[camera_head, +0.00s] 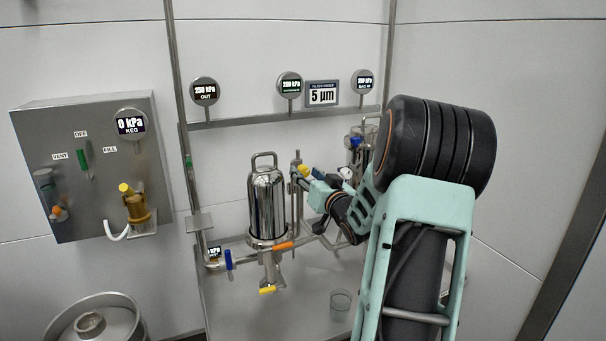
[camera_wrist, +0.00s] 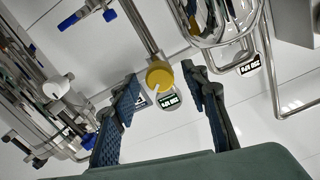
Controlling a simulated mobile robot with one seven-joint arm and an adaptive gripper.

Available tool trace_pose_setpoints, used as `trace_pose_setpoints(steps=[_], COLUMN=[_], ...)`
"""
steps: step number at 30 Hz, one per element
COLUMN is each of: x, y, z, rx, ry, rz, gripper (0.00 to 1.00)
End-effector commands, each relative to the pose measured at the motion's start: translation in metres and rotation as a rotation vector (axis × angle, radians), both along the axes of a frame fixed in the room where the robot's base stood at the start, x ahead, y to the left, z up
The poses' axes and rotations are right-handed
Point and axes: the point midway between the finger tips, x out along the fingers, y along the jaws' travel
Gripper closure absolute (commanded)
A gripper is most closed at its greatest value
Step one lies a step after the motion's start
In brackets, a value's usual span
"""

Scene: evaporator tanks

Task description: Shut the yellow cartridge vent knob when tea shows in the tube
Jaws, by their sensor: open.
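The yellow vent knob (camera_wrist: 159,76) is a round cap with a pale line on its face, at the end of a metal pipe. It also shows in the head view (camera_head: 304,170), just right of the shiny steel cartridge housing (camera_head: 267,205). My gripper (camera_wrist: 158,84) is open, with one blue-padded finger on each side of the knob in the wrist view. No finger clearly touches it. In the head view my gripper (camera_head: 312,186) is close to the knob, partly hidden by my arm. I cannot make out tea in any tube.
Orange (camera_head: 283,245) and blue (camera_head: 228,260) handles and a lower yellow handle (camera_head: 267,290) surround the housing. A glass cup (camera_head: 341,300) stands on the steel tray (camera_head: 235,318). A keg panel (camera_head: 85,165) hangs left; pressure gauges (camera_head: 205,92) line the rail above.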

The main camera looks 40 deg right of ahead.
Motion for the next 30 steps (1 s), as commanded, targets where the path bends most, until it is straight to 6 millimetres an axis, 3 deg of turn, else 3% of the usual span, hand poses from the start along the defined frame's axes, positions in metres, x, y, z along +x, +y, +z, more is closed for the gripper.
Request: trace_pose_setpoints(steps=[6, 17, 27, 30], x=[0.022, 0.026, 0.025, 0.025], y=[-0.005, -0.006, -0.006, -0.006], z=[-0.001, 0.0, 0.0, 0.0], rx=[0.001, 0.0, 0.0, -0.001], ry=[0.0, 0.0, 0.0, 0.0], rz=[0.001, 0.0, 0.0, 0.0], gripper=[0.59, 0.6, 0.97, 1.0])
